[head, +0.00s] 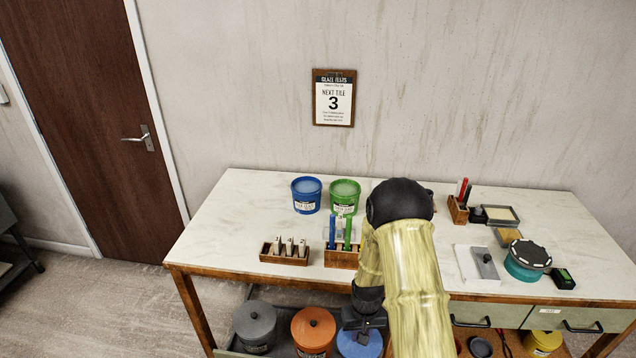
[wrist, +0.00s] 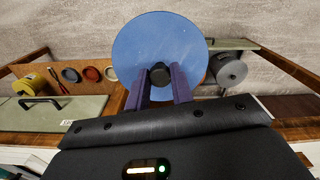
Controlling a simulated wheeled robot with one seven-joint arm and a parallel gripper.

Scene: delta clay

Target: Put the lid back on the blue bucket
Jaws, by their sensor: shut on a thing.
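The blue bucket (head: 307,196) stands open at the back left of the tabletop, with pale blue contents showing. A round blue lid (wrist: 160,38) with a dark knob (wrist: 160,75) fills the middle of the wrist view. My gripper (wrist: 160,82) is shut on that knob, one purple finger on each side. In the head view my gripper (head: 364,322) is low at the table's front edge, and the lid (head: 360,345) shows under it, partly cut off by the frame. I cannot tell whether the lid touches anything below.
An open green bucket (head: 344,196) stands beside the blue one. A wooden block of stamps (head: 284,251) and a tool holder (head: 341,257) are in front. Grey (head: 255,325) and orange (head: 313,330) lidded containers are below the tabletop.

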